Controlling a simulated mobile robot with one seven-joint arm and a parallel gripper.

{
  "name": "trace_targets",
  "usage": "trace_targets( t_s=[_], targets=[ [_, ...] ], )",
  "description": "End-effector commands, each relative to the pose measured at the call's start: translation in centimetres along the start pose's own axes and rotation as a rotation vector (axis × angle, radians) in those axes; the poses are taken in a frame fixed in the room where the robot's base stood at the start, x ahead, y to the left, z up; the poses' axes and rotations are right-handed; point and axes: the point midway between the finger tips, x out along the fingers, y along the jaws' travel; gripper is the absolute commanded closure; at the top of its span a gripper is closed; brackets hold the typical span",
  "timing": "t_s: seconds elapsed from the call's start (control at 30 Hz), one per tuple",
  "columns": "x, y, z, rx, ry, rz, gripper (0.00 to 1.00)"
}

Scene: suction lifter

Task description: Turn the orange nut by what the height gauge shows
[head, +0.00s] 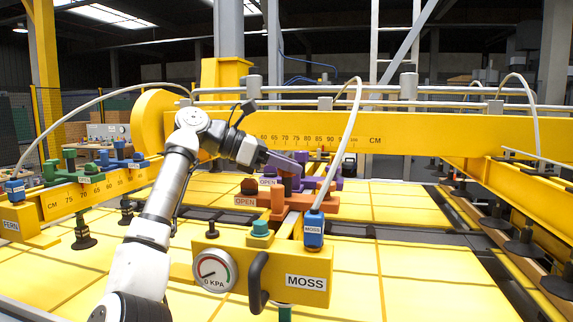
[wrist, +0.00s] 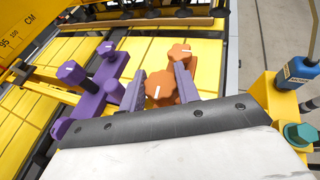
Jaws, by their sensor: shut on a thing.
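My gripper (head: 288,165) reaches over the orange clamp (head: 300,203) on the MOSS arm in the head view. In the wrist view the two fingers of my gripper (wrist: 160,88) stand on either side of an orange lobed nut (wrist: 160,90) with a white mark, and are shut on it. The nut's lower part is hidden.
Purple clamp parts (wrist: 107,50) lie close to the left of the fingers. A blue MOSS bottle-like part (head: 314,230) and a teal knob (head: 260,228) stand near the front. A yellow beam (head: 350,130) with a cm scale runs behind. Yellow panels lie below.

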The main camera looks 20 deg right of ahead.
Motion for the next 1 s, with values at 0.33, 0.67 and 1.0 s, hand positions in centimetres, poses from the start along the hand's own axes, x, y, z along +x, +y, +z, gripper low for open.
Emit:
trace_targets(
  t_s=[0.33,0.67,1.0],
  targets=[
    [0.01,0.01,0.09,0.044,0.000,-0.105,0.91],
    [-0.01,-0.02,0.00,0.057,0.003,-0.136,0.91],
    [0.01,-0.02,-0.04,0.057,0.004,-0.137,0.67]
  ],
)
